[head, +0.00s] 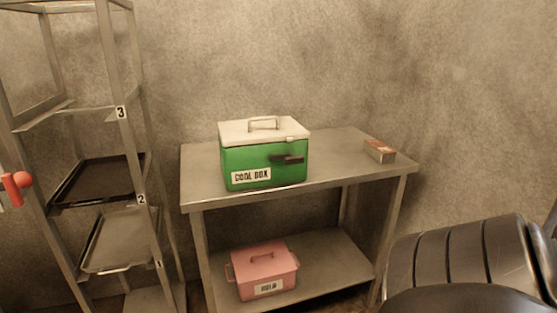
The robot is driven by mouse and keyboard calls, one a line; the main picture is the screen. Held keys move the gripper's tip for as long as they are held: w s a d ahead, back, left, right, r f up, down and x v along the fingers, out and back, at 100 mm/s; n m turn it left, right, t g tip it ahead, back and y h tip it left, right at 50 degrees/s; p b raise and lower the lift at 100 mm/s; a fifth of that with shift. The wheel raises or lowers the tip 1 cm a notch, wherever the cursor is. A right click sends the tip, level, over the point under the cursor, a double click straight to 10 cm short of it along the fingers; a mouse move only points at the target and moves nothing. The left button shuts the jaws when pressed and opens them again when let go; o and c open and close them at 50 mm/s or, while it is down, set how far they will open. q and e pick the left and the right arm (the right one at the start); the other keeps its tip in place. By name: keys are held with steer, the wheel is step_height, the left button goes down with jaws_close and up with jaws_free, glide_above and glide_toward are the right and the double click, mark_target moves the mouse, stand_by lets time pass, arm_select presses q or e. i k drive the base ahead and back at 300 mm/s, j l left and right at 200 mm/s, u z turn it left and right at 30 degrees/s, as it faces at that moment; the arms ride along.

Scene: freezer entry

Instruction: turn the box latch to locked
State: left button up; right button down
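A green cool box (262,163) with a white lid (250,131) stands on the steel table, labelled "COOL BOX". The lid is down and has a metal handle on top. A dark latch lever (288,159) on its front lies about horizontal, at the right half of the face. A small pale catch (290,139) shows at the lid's edge above it. Neither gripper is in the head view; nothing touches the box.
The steel table (345,153) carries a small brownish box (379,151) at its right. A pink labelled box (262,268) sits on the shelf below. A numbered rack (127,140) with trays stands left. Table space is free around the cool box.

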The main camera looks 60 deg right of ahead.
mark_target(289, 159)
steer(key=z, duration=1.85)
